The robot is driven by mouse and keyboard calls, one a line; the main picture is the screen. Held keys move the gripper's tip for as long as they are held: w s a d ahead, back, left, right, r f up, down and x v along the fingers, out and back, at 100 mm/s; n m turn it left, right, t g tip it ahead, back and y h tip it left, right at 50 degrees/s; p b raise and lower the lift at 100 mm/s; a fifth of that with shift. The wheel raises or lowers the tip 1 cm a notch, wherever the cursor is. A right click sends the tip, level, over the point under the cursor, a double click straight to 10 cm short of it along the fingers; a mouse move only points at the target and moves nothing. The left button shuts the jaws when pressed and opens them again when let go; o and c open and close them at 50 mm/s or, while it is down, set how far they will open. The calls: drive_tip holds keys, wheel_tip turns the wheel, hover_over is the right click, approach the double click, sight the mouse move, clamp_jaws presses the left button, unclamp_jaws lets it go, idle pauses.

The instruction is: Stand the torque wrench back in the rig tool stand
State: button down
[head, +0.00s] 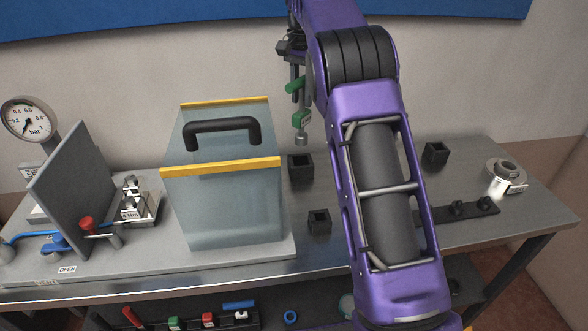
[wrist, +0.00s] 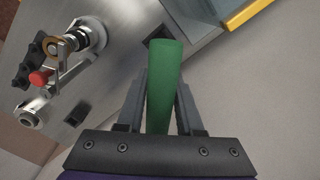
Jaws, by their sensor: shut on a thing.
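My gripper (head: 296,78) is shut on a green-handled tool, which I take to be the torque wrench (head: 302,119). It hangs about upright, with a metal end at the bottom, just above a black square holder (head: 300,168) in the head view. The metal end looks clear of the holder. In the wrist view the green handle (wrist: 165,70) sits between the fingers of my gripper (wrist: 166,100); its far end covers part of a dark opening. Two more black square holders stand at the front (head: 319,222) and right (head: 435,154). Which one is the tool stand I cannot tell.
A clear box with yellow edges and a black handle (head: 222,130) stands close left of the holders. A grey panel (head: 75,185), gauge (head: 28,119) and red-knobbed valve (head: 87,224) are further left. A metal flange (head: 506,170) and black rack (head: 458,212) are right.

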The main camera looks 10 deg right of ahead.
sight(301, 134)
wheel_tip(301, 134, down, 10)
drive_tip(key=shift+r+b, duration=0.1)
drive_tip(key=shift+b, duration=0.7)
drive_tip(key=shift+f, duration=0.2)
drive_tip(key=c, duration=0.6)
unclamp_jaws()
drive_tip(key=shift+o, duration=0.2)
wheel_tip(301, 134, up, 12)
drive_tip(key=shift+r+p, duration=0.15)
drive_tip(key=shift+p, duration=0.65)
